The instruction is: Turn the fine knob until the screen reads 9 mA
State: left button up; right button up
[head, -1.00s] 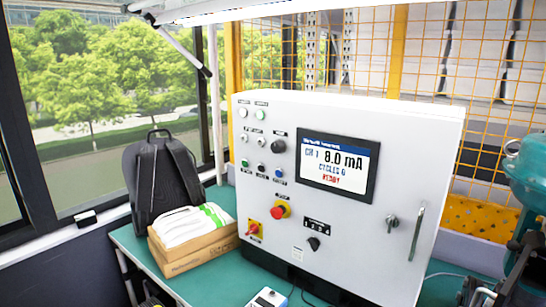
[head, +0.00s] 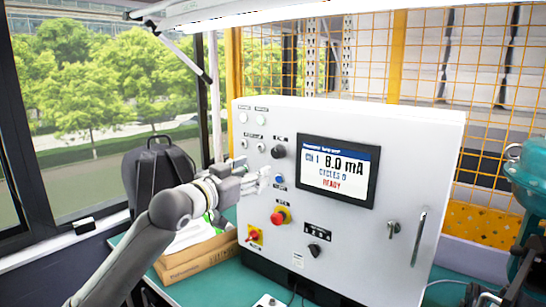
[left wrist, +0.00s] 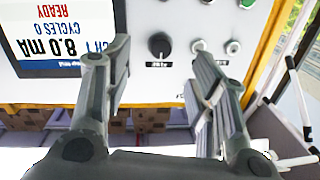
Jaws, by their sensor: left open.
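The white control box has a screen (head: 337,171) that reads 8.0 mA, CYCLES 0 and READY. The black round knob (head: 278,152) is on the panel just left of the screen; its small label is hard to read. My left gripper (head: 263,180) is open and empty in front of the panel, a little below and left of this knob in the head view. In the left wrist view the picture is upside down; the knob (left wrist: 160,45) shows between the two spread fingers, apart from both. My right gripper is not in view.
My left arm partly hides the backpack (head: 160,165) and the cardboard box (head: 195,259). A latch handle (head: 417,237) is at right.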

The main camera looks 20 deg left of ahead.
aim_at(276, 154)
pick_arm(q)
jog(key=w+p, duration=0.1)
jog(key=w, duration=0.1)
jog(key=w+d+r+p, duration=0.1)
jog(key=w, duration=0.2)
jog(key=w+d+r+p, duration=0.1)
jog(key=w, duration=0.2)
jog(key=shift+w, duration=0.25)
jog(key=shift+x, duration=0.95)
jog(key=shift+f, duration=0.1)
jog(key=c, duration=1)
jog(key=shift+c, duration=0.2)
